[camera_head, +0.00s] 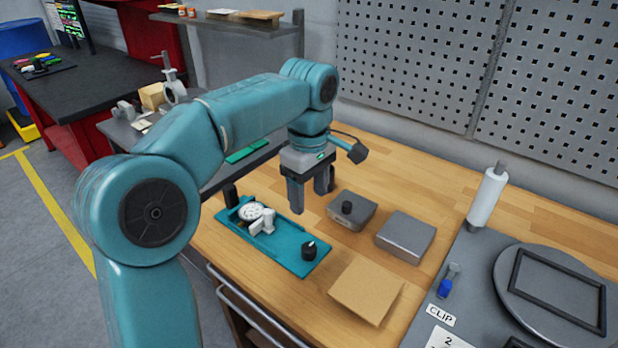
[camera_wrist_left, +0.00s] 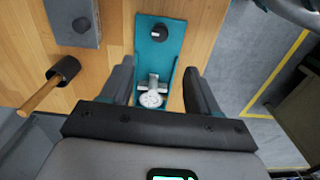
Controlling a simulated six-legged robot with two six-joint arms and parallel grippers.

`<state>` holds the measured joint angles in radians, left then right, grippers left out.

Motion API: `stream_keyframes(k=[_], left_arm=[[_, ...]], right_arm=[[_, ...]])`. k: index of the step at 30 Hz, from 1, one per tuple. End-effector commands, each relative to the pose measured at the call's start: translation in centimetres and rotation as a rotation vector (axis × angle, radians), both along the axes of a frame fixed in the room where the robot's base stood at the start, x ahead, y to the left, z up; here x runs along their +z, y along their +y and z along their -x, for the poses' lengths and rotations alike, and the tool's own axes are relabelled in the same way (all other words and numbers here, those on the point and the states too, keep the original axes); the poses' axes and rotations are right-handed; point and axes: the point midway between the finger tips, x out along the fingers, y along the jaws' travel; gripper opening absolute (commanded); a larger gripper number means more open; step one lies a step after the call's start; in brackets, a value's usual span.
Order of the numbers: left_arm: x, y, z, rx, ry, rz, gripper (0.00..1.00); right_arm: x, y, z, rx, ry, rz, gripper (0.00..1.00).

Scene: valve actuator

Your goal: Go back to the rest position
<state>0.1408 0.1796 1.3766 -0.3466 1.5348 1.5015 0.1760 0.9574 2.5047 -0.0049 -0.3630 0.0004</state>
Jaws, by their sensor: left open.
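My left gripper (camera_head: 311,195) hangs open and empty above the wooden workbench, its fingers pointing down. Below and to the left of it lies the teal valve actuator plate (camera_head: 285,253), with a white round gauge (camera_head: 251,211), a pale valve fitting (camera_head: 263,223) and a black knob (camera_head: 309,250). In the left wrist view the open fingers (camera_wrist_left: 162,88) stand on either side of the plate's near end, with the gauge (camera_wrist_left: 151,99) between them in the picture and the black knob (camera_wrist_left: 160,33) farther off. The gripper appears apart from the plate. My right gripper is not in view.
A grey box with a black knob (camera_head: 351,211) and a plain grey box (camera_head: 405,237) stand right of the gripper. A brown sheet (camera_head: 366,289) lies in front. A grey mat (camera_head: 465,280) holds a round plate with a black frame (camera_head: 557,290). A white roll (camera_head: 487,197) stands upright.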

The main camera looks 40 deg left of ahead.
Motion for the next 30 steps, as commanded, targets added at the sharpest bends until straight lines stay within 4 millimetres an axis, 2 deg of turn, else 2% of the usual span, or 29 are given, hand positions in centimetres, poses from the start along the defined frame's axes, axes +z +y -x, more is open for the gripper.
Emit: stream_keyframes(k=[1, 6, 30], left_arm=[[0.9, 0.0, -0.1, 0.0, -0.002, 0.0, 0.61], [2.0, 0.0, 0.0, 0.0, 0.001, 0.0, 0.61], [2.0, 0.0, 0.2, 0.001, 0.0, 0.0, 0.61]], right_arm=[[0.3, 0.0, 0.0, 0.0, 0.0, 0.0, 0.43], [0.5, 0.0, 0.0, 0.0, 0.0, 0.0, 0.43], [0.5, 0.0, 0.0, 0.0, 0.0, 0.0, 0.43]])
